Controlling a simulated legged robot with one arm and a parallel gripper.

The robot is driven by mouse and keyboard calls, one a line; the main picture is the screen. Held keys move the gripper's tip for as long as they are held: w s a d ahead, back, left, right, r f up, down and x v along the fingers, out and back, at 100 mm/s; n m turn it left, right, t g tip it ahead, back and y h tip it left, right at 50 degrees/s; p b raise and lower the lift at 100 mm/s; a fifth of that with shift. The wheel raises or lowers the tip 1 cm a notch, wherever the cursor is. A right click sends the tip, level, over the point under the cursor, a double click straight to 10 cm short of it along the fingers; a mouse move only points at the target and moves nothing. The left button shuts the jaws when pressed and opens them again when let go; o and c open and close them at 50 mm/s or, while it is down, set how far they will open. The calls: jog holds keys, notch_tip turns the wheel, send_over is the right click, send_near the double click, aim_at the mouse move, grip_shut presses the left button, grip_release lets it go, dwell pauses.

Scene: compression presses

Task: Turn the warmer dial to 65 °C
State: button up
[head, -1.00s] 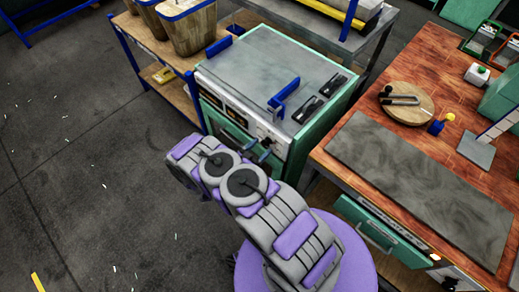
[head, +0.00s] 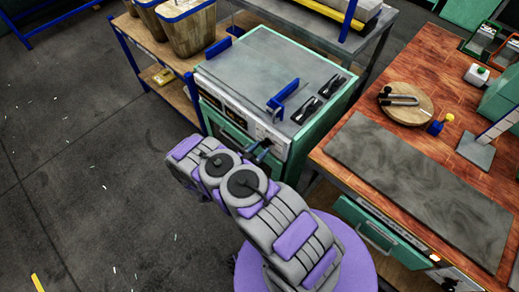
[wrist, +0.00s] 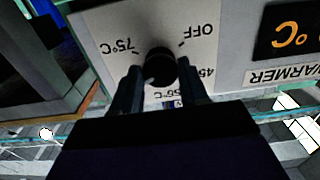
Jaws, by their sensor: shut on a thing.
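The warmer (head: 270,70) is a green cabinet with a grey top, left of the wooden bench in the head view. Its black round dial (wrist: 160,68) sits on a pale panel in the wrist view, which shows the panel upside down. The labels OFF and 75°C are readable; the 45 label and another are partly hidden by my fingers. My gripper (wrist: 159,82) has one finger on each side of the dial and is shut on it. In the head view my gripper (head: 258,152) is at the warmer's front panel. I cannot tell for sure where the dial points.
The wooden bench (head: 400,150) with a grey plate (head: 420,185) stands close on the right. A shelf with wooden bins (head: 185,25) is behind left. A blue handle (head: 283,97) rises from the warmer's top. The floor at left is clear.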

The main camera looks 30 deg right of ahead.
jog(key=shift+d+n+p, duration=0.1)
jog(key=shift+n+p, duration=0.4)
jog(key=shift+n, duration=0.3)
jog(key=o, duration=1.1)
jog(key=shift+d, duration=0.25)
jog(key=shift+c, duration=0.2)
jog(key=shift+a, duration=0.55)
jog(key=p+v, duration=0.3)
jog(key=v, duration=1.3)
jog(key=shift+s+a, duration=0.15)
jog(key=shift+a, duration=0.1)
